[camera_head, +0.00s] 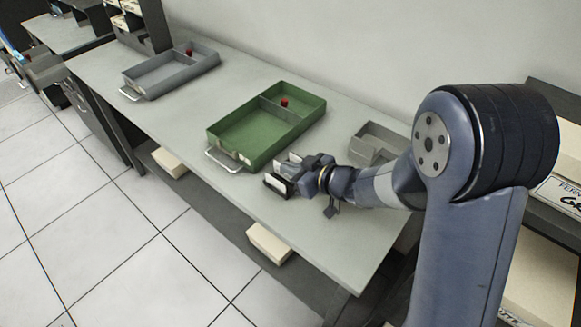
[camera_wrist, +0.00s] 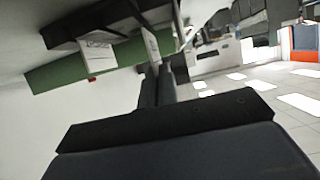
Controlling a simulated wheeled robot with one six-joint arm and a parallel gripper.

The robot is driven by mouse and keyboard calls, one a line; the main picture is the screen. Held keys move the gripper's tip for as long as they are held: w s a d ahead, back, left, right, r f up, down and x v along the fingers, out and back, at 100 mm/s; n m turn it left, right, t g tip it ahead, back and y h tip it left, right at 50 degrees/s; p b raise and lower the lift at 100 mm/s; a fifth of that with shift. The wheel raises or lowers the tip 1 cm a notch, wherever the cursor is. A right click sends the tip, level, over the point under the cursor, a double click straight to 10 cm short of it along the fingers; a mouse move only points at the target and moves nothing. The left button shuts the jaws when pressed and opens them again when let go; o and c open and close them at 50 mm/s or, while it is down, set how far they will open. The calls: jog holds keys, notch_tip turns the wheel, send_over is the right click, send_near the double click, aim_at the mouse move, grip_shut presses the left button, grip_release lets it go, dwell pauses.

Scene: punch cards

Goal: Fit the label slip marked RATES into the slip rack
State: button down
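My gripper (camera_head: 288,175) is over the table near its front edge, just right of the green tray. In the wrist view its two dark fingers (camera_wrist: 159,72) are close together with a thin white slip (camera_wrist: 151,45) between their tips. The lettering on this slip cannot be read. A dark, slotted holder, which looks like the slip rack (camera_wrist: 120,22), is just beyond the fingertips, with a white label face (camera_wrist: 97,51) beside it. In the head view a dark-edged white piece (camera_head: 277,184) shows at the fingertips. I cannot tell whether slip and rack touch.
The green tray (camera_head: 213,137) with a red knob (camera_head: 284,101) stands left of my gripper. A grey tray (camera_head: 133,77) is farther left. A small grey compartment tray (camera_head: 366,152) is behind my wrist. The table (camera_head: 330,240) is clear in front.

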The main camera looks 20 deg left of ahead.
jog(key=shift+f, duration=0.2)
dwell(0.3)
jog(key=shift+f+b, duration=0.75)
jog(key=shift+f, duration=0.05)
jog(key=c, duration=2.2)
grip_release()
jog(key=c, duration=1.6)
grip_release()
jog(key=shift+d+r, duration=0.1)
jog(key=v, duration=1)
jog(key=shift+s+d, duration=0.15)
jog(key=shift+d, duration=0.15)
jog(key=shift+a, duration=0.1)
